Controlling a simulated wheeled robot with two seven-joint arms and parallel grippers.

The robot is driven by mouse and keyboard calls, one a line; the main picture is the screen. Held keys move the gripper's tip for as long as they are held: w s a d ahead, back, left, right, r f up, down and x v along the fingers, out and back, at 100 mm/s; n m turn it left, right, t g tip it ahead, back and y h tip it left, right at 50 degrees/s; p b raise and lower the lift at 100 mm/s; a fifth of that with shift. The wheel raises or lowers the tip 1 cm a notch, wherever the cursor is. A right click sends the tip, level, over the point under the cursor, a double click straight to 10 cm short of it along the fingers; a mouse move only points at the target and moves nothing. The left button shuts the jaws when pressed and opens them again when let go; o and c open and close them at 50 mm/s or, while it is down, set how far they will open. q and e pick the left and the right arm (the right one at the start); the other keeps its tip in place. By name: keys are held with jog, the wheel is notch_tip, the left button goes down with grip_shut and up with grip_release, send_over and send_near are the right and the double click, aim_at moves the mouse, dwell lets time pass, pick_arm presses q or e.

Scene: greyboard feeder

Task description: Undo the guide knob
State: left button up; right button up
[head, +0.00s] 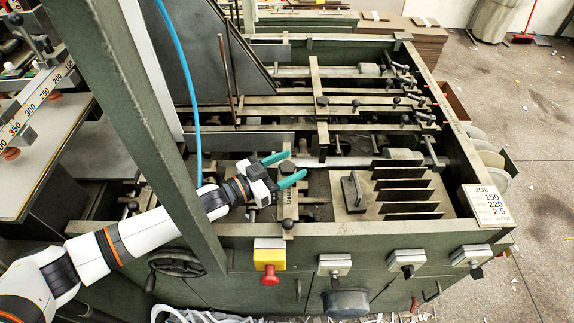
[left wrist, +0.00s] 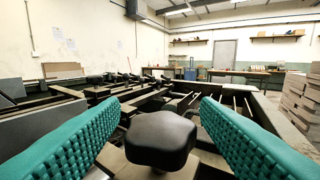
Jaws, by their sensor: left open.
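The guide knob (left wrist: 160,138) is black with rounded lobes and fills the lower middle of the left wrist view. In the head view the knob (head: 287,167) is small and dark, on a metal guide block (head: 287,202) in the feeder. My left gripper (head: 297,164) is open, with its two teal fingers on either side of the knob. In the left wrist view, gaps show between the knob and both fingers, so neither seems to touch it. My right gripper is not in view.
The green feeder frame (head: 390,232) surrounds rails, bars and small knobs. A plate with upright dark fins (head: 410,190) lies to the right of the gripper. A green post (head: 140,120) rises near my left arm. A job card (head: 487,205) reads 150, 220, 2.5.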

pick_arm(q)
jog(key=p+v, duration=0.3)
jog(key=v, duration=0.9)
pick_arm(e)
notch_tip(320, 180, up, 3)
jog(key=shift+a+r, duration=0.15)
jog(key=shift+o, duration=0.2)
